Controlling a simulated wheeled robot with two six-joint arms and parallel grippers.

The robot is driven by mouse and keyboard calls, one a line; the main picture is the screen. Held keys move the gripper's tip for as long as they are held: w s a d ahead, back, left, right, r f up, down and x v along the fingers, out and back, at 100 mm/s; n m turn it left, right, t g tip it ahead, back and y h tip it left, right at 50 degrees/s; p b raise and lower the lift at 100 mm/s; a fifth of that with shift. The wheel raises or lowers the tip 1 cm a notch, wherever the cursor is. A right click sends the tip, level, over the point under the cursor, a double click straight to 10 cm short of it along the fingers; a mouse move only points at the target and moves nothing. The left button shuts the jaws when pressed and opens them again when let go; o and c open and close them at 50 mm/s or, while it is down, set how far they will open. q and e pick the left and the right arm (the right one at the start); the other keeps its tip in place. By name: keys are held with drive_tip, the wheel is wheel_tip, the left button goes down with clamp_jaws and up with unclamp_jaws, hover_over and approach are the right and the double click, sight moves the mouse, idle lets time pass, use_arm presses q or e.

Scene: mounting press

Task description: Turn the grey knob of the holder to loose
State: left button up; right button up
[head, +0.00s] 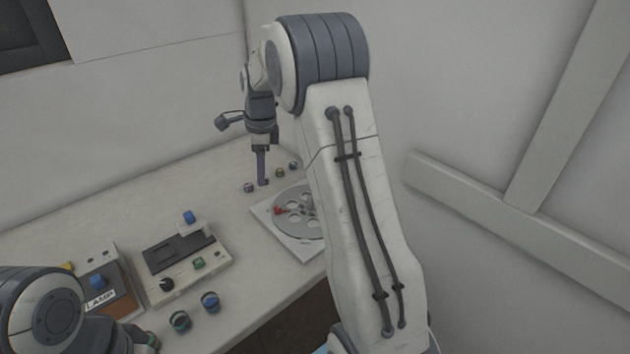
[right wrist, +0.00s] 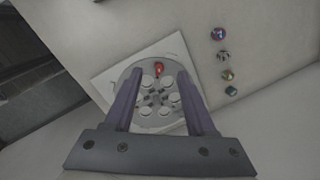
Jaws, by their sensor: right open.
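The holder (head: 290,225) is a round grey disc with several round openings on a white square plate. In the right wrist view the holder (right wrist: 127,100) shows its ring of pale round spots and a red piece (right wrist: 159,69) at its far edge. The red piece (head: 279,210) also shows in the head view. The grey knob (right wrist: 156,98) seems to be at the disc's middle, small and unclear. My right gripper (head: 263,183) points down beyond the plate in the head view. In the right wrist view its fingers (right wrist: 159,74) are apart with nothing between them. My left gripper is out of view.
Several small round pieces (right wrist: 224,56) lie beside the plate. A device with a dark top and a green button (head: 198,263) and a lamp box (head: 98,281) stand left on the counter (head: 90,215). Blue- and green-topped cups (head: 210,301) stand near the front edge. Walls close off the back.

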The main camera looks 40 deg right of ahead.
drive_tip(key=w+d+f+m+g, duration=0.15)
drive_tip(key=d+m, duration=0.25)
drive_tip(key=d, duration=0.6)
drive_tip(key=d+f+m, duration=0.3)
drive_tip(key=d, duration=0.7)
drive_tip(key=f, duration=0.3)
drive_tip(key=f+p, duration=0.1)
drive_tip(key=f, duration=0.2)
drive_tip(key=f+p, duration=0.1)
drive_tip(key=f, duration=0.2)
drive_tip(key=shift+a+f, duration=0.25)
drive_tip(key=shift+f, duration=0.15)
clamp_jaws()
